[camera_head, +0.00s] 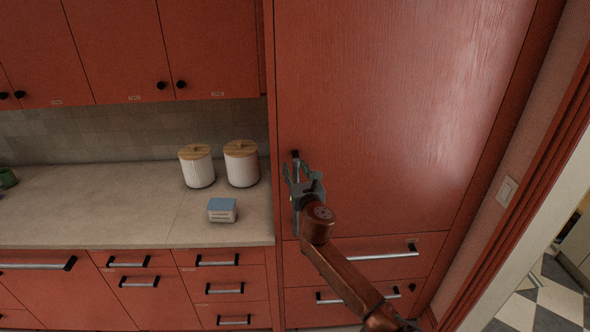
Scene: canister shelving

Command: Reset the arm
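My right gripper (301,178) is raised in front of the tall red cabinet door (400,100), close to that door's dark handle (295,158). Its fingers are spread apart with nothing visible between them. My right arm reaches up to it from the bottom right. My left gripper is not in the picture. Two white ribbed canisters with wooden lids, a left one (197,170) and a right one (241,168), stand upright side by side on the counter.
A small blue-topped box (222,210) sits near the front edge of the pale counter (100,205). A green cup (7,178) stands at the far left. Red wall cabinets (120,50) hang above, and drawers are below. A doorway is at right.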

